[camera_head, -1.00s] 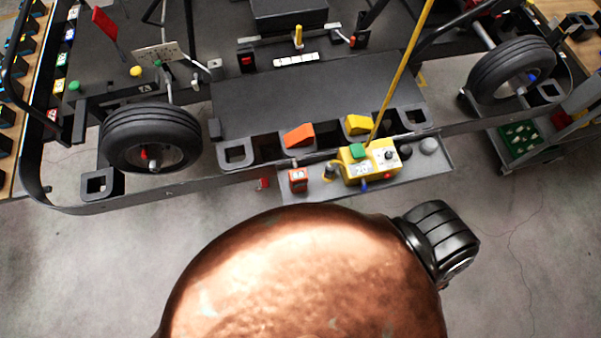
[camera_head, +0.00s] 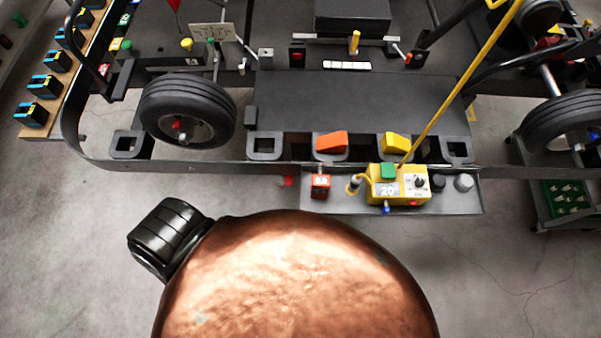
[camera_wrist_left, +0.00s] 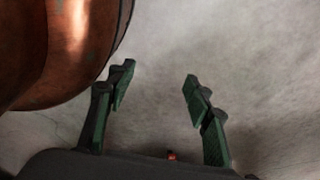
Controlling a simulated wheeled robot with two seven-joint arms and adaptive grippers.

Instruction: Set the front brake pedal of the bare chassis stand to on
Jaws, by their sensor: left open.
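The chassis stand (camera_head: 270,170) spans the upper part of the head view. At its front, two wedge-shaped pedals sit in dark slots: an orange-red pedal (camera_head: 332,142) and a yellow pedal (camera_head: 396,143). I cannot tell from their looks which one is the front brake pedal or whether either is pressed. My left gripper (camera_wrist_left: 158,85) is in the left wrist view, open and empty above grey floor, touching nothing. It does not show in the head view, so its distance from the pedals cannot be told. My right gripper is not in view.
A tyre (camera_head: 187,110) stands left of the pedals, another tyre (camera_head: 562,120) right. A green-topped cart (camera_head: 566,200) is at right. Floor in front is clear.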

